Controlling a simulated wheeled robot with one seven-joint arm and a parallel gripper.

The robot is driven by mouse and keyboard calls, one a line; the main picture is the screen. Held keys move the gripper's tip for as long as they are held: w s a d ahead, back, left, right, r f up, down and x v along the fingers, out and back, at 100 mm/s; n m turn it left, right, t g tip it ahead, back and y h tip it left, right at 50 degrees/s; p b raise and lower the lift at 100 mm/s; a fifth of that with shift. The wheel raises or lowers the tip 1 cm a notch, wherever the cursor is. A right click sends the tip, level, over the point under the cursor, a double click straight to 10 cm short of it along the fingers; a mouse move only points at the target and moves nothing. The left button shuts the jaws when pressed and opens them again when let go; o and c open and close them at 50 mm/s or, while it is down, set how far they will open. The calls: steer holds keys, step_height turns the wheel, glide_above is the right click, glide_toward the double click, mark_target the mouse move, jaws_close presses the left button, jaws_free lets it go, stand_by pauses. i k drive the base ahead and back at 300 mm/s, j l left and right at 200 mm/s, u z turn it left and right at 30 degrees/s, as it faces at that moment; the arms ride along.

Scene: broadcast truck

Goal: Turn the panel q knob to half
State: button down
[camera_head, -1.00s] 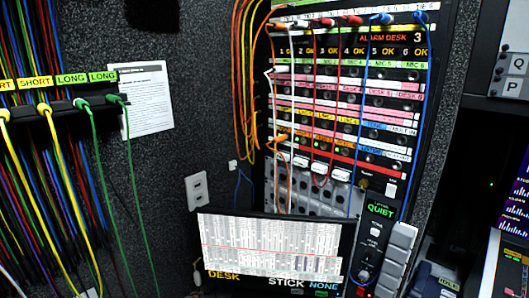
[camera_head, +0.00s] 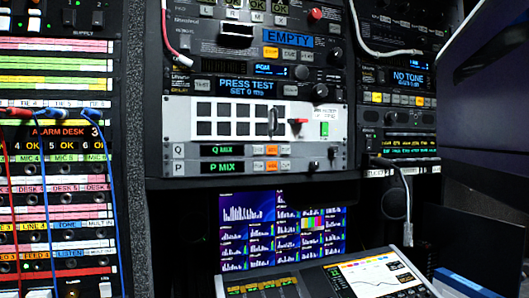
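Panel Q (camera_head: 222,151) is a thin rack row marked Q at its left end, with a green "Q MIX" display and small white and orange buttons. A small dark knob (camera_head: 333,153) sits near its right end. The knob is too small to tell where its pointer stands. Panel P (camera_head: 222,167) is directly below, with a "P MIX" display and its own dark knob (camera_head: 314,166), a little left of the upper one. My gripper is not in view.
Above panel Q is a pale panel with dark squares, a red-tipped lever (camera_head: 298,121) and a green switch (camera_head: 324,128). Below are a multi-view screen (camera_head: 247,240) and a tilted console (camera_head: 372,277). A white cable (camera_head: 403,185) hangs at the right. A patch bay (camera_head: 60,170) stands left.

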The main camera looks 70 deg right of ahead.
mark_target(335, 149)
steer(key=z, duration=1.5)
